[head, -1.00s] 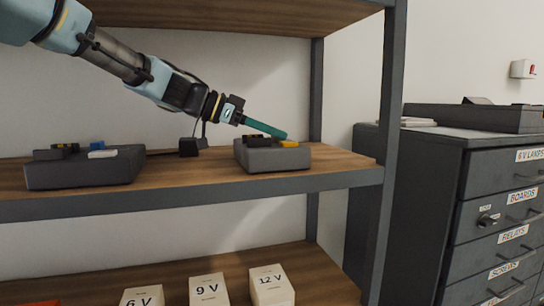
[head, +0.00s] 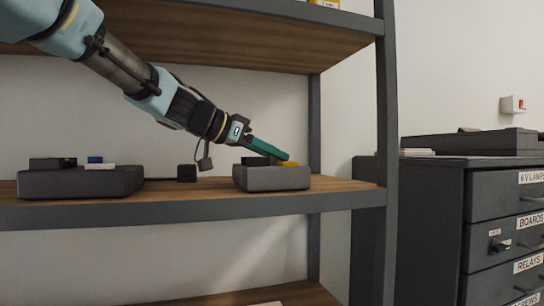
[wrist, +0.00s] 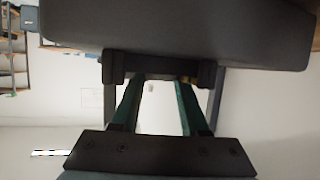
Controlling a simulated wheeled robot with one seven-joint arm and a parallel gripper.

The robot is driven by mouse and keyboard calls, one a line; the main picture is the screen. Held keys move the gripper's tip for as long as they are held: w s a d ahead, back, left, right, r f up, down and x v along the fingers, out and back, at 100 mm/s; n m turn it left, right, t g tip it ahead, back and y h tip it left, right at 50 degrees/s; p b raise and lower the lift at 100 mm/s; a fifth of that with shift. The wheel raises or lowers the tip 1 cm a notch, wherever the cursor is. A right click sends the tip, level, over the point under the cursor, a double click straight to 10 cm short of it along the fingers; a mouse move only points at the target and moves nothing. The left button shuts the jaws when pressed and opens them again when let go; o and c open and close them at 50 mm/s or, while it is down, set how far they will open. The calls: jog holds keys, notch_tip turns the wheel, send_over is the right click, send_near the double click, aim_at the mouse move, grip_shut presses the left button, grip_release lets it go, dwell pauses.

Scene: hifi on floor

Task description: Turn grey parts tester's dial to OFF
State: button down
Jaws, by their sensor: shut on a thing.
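A low dark grey box (head: 270,179) with a black part and a yellow part (head: 289,164) on top stands at the right of the middle shelf; it looks like the parts tester. My gripper (head: 287,156) reaches down from the upper left, its teal fingers at the top of this box beside the yellow part. In the wrist view, the box (wrist: 180,30) fills the top, and my fingers (wrist: 158,82) point at its dark edge with a gap between them. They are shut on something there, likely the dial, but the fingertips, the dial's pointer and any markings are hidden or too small.
A second grey box (head: 80,183) with blue and white parts sits at the left of the shelf (head: 200,210). A small black block (head: 187,173) stands between the boxes. A shelf post (head: 388,150) and grey drawer cabinet (head: 450,200) are at right. The upper shelf (head: 250,50) hangs above my arm.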

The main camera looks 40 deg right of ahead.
jog(key=c, duration=0.7)
grip_release()
jog(key=shift+a, duration=0.1)
jog(key=v, duration=1)
jog(key=shift+w+a+r, duration=0.1)
jog(key=shift+a, duration=0.2)
